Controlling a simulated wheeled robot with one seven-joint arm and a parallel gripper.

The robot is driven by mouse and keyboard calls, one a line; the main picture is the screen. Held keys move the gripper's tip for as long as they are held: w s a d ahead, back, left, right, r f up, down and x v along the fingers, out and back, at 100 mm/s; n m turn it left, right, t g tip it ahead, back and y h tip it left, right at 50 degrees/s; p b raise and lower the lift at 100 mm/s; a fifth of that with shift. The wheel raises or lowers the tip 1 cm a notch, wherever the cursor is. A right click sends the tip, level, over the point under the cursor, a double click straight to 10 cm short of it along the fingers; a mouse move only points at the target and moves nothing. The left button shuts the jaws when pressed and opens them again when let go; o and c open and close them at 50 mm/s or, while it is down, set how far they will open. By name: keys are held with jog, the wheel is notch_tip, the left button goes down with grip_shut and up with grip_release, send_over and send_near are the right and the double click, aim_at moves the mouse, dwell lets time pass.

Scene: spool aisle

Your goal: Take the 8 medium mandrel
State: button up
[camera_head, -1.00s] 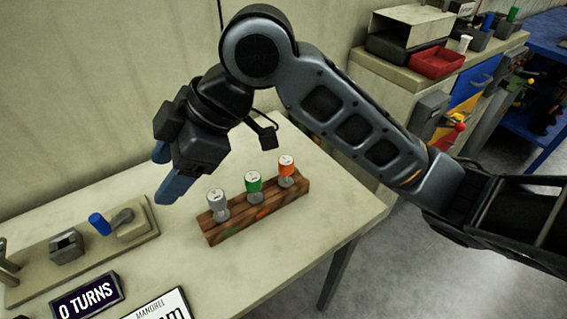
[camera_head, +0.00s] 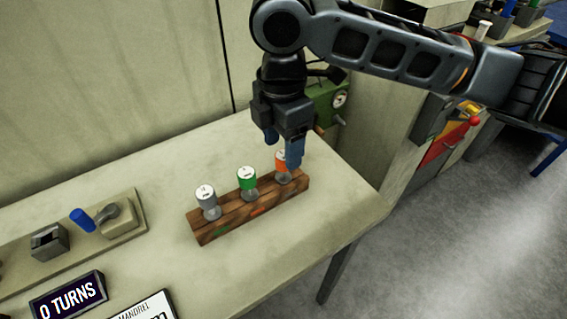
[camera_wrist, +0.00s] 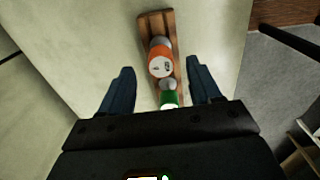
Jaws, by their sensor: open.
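A wooden rack (camera_head: 232,225) on the table holds three upright mandrels in a row. They are a grey-capped one (camera_head: 207,200) at the left, a green-capped one (camera_head: 246,181) in the middle and an orange-capped one (camera_head: 281,165) at the right. The size print on the caps is too small to read. My gripper (camera_head: 281,152) points down, open and empty, at the orange one, and a finger partly covers that cap. In the wrist view the orange cap (camera_wrist: 160,62) lies between and beyond my fingers (camera_wrist: 158,85), with the green cap (camera_wrist: 169,97) closer to the palm. The grey one is hidden there.
A fixture with a blue handle (camera_head: 82,219) stands on a base plate at the left. A "0 TURNS" display (camera_head: 68,296) and a mandrel sign (camera_head: 148,307) are at the front. A green device with a gauge (camera_head: 328,103) is behind my gripper. The table's right edge is close to the rack.

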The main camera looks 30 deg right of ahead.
aim_at(283, 172)
jog(key=shift+s+d+f, duration=0.1)
jog(key=shift+f, duration=1.65)
jog(key=c, duration=1.2)
